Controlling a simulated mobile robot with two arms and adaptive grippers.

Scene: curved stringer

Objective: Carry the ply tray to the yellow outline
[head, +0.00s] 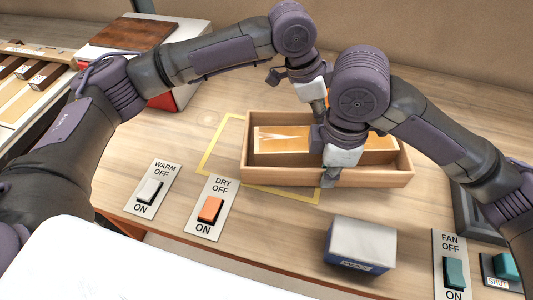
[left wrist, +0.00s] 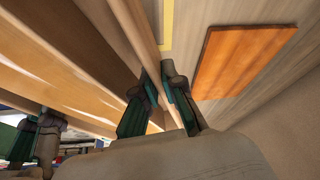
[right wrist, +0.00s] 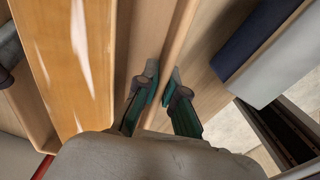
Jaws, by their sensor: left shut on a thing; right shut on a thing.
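The ply tray (head: 280,178) is a long, open wooden box with pale orange ply (head: 278,138) inside. It also shows in the left wrist view (left wrist: 146,35) and the right wrist view (right wrist: 178,45). The yellow outline (head: 211,150) lies on the bench, showing left of the tray and along its front; the tray covers its right part. My left gripper (left wrist: 160,90) is shut on the tray's far wall. My right gripper (right wrist: 162,92) is shut on the near wall, near the middle in the head view (head: 328,180). I cannot tell whether the tray touches the bench.
A white and blue box (head: 360,245) stands in front of the tray. Switch plates marked WARM (head: 152,188), DRY (head: 211,208) and FAN (head: 452,265) line the front. A red and white box (head: 180,95) is at back left. An orange board (left wrist: 240,50) lies behind the tray.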

